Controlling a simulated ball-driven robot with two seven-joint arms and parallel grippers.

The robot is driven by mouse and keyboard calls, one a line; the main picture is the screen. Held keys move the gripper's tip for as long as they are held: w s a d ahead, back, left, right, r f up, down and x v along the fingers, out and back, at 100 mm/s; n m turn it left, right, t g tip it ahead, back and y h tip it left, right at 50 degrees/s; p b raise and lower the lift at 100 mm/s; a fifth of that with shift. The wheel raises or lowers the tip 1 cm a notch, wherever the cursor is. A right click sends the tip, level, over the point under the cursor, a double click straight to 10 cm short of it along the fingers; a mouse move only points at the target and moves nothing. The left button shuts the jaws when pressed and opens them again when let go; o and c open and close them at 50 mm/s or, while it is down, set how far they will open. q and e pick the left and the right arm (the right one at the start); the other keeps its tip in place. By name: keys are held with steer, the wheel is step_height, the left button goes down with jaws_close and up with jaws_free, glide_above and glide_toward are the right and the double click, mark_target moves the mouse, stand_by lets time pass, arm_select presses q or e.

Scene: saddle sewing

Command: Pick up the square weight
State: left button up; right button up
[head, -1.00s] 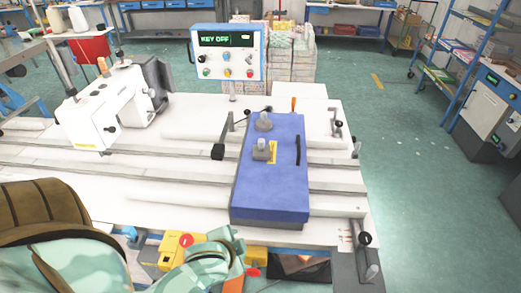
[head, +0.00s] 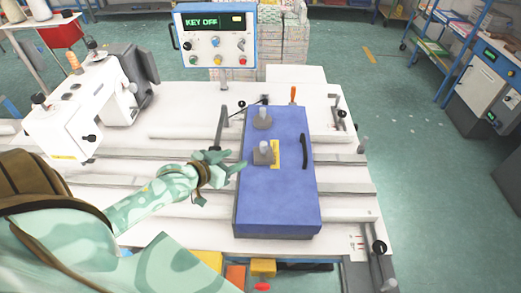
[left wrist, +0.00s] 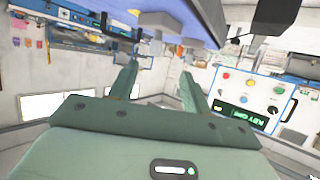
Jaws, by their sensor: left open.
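The square weight (head: 264,155) is a small grey block with an upright knob. It stands on the blue case (head: 278,205), beside a yellow label. A similar weight with a rounder base (head: 262,122) stands farther back on the case. My left gripper (head: 232,171) is open and empty, just left of the square weight and apart from it. In the left wrist view my two fingers (left wrist: 158,86) are spread, with the blue case (left wrist: 208,18) above them. Grey blocks show along its edge there; I cannot tell which is the square weight. My right gripper is not in view.
A white sewing machine (head: 85,105) stands at the left of the white table (head: 180,225). A control panel (head: 215,38) reads "KEY OFF" at the back. A black handle (head: 304,151) is on the case's right side. A thin lever (head: 220,128) stands near my gripper.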

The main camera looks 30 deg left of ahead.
mark_target(261, 147)
arm_select(q)
steer(key=x, duration=0.4)
steer(key=b+x, duration=0.1)
steer(key=x, duration=0.3)
steer(key=shift+w+d+f, duration=0.15)
steer(key=shift+w+d, duration=0.1)
steer(key=x, duration=0.1)
steer(key=b+x, duration=0.1)
steer(key=x, duration=0.3)
steer(key=shift+w+d+r, duration=0.2)
steer(key=shift+w+r, duration=0.1)
steer(key=shift+s+r, duration=0.1)
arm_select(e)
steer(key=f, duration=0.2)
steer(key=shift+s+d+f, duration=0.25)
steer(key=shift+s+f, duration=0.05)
arm_select(q)
steer(key=c, duration=1)
steer(key=shift+r, duration=0.1)
jaws_close()
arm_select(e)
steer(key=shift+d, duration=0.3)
